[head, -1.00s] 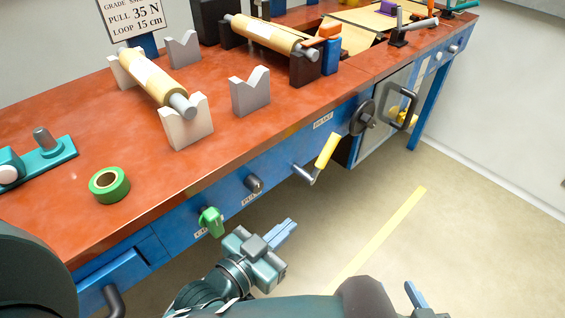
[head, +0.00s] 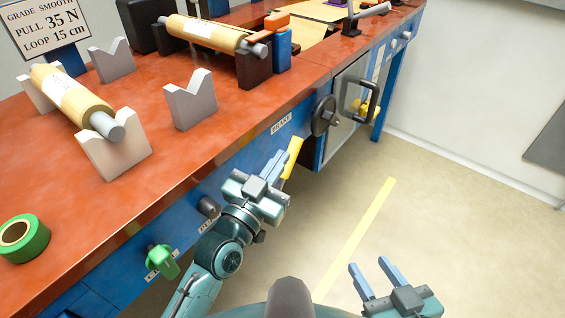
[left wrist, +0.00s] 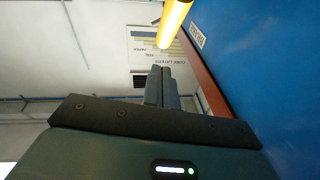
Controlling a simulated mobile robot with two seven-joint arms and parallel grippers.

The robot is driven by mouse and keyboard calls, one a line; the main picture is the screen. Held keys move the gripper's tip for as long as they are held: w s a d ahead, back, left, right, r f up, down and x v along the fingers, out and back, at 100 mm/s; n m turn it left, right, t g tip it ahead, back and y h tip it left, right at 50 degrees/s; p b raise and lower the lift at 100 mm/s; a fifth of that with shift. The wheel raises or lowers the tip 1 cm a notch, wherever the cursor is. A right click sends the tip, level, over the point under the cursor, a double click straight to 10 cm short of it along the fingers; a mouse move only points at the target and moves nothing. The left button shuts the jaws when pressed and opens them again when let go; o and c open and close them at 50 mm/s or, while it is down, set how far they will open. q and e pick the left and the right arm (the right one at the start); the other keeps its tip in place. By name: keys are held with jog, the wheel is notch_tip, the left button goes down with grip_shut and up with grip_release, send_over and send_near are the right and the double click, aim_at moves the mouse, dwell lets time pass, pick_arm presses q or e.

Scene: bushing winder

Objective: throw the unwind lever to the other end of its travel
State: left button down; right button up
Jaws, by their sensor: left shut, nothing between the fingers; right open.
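A lever with a yellow grip (head: 292,158) sticks out from the blue front panel of the bench, left of the black handwheel. I take it as the unwind lever; its label is not readable here. In the left wrist view the yellow grip (left wrist: 173,20) lies just beyond my finger ends, with a small plate on the blue panel beside it. My left gripper (head: 277,164) is shut and empty, close beside the grip; I cannot tell whether they touch. The lever's lower arm is hidden behind the gripper. My right gripper (head: 369,264) is open and empty, out over the floor.
A black handwheel (head: 323,116) by the BRAKE label, a dark knob (head: 208,206) and a green knob (head: 162,261) project from the panel. A roll on V-blocks (head: 72,98) and green tape (head: 22,240) sit on the red bench top. Floor right of the bench is clear.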

aim_at(292, 147)
pick_arm(q)
jog(key=shift+w+d+f, duration=0.3)
jog(key=shift+w+f, duration=0.6)
jog(key=shift+f, duration=0.05)
jog(key=shift+w+d+f+b, duration=0.15)
jog(key=shift+w+f+b, duration=0.05)
jog(key=shift+w+b, duration=0.1)
jog(key=shift+r, duration=0.1)
